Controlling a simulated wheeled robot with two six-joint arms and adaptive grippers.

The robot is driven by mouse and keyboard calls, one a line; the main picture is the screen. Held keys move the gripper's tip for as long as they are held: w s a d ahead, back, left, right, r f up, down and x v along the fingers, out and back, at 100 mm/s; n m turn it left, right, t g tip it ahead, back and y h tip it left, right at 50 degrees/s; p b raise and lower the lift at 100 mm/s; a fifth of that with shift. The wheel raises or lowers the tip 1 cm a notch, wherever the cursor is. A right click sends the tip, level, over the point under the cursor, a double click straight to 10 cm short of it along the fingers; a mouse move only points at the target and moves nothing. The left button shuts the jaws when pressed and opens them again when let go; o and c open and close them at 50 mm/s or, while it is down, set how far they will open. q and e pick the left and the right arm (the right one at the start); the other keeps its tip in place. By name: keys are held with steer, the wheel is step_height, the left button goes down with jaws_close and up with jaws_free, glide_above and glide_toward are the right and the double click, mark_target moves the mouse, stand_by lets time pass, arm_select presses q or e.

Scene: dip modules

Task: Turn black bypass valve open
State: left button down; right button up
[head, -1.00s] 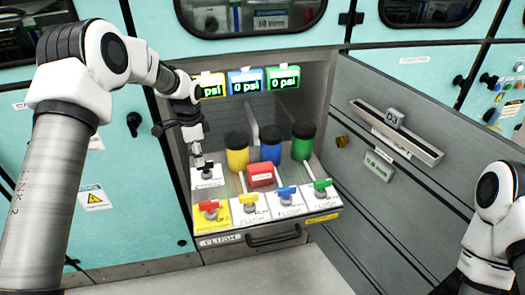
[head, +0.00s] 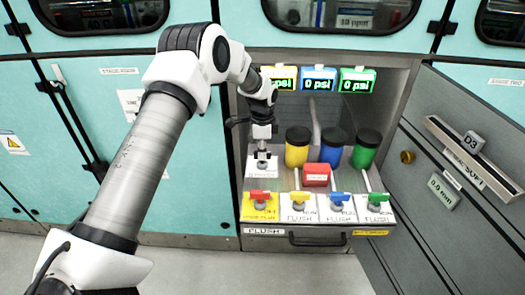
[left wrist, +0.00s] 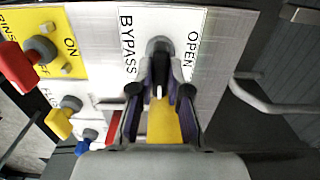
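The black bypass valve (left wrist: 160,46) sits on a white plate marked BYPASS (left wrist: 127,45) and OPEN (left wrist: 192,50) in the left wrist view. In the head view this white plate (head: 262,168) is at the left of the drawer panel. My left gripper (left wrist: 160,85) points down at the valve, with a finger on each side of its dark handle. The fingers look closed on the handle, which they partly hide. In the head view the left gripper (head: 263,147) is right over the valve. My right gripper is not in view.
Red (head: 261,197), yellow (head: 300,198), blue (head: 339,199) and green (head: 378,200) valves line the front. A red block (head: 316,175) and yellow, blue and green canisters (head: 332,148) stand behind. Three gauges (head: 318,79) read 0 psi.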

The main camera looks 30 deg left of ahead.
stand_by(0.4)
arm_select(q)
steer(key=shift+r+n+p, duration=0.1)
steer(key=shift+n+p, duration=1.25)
steer(key=shift+n, duration=0.15)
steer(key=n+p, duration=0.2)
steer(key=n, duration=0.2)
steer(key=shift+p, duration=0.3)
steer(key=n+p, duration=0.2)
steer(key=n, duration=0.4)
steer(key=n+p, duration=0.1)
steer(key=n, duration=0.3)
steer(key=shift+n+p, duration=0.35)
steer(key=shift+n, duration=0.05)
steer(key=c, duration=1.1)
jaws_free()
steer(key=shift+f, duration=0.2)
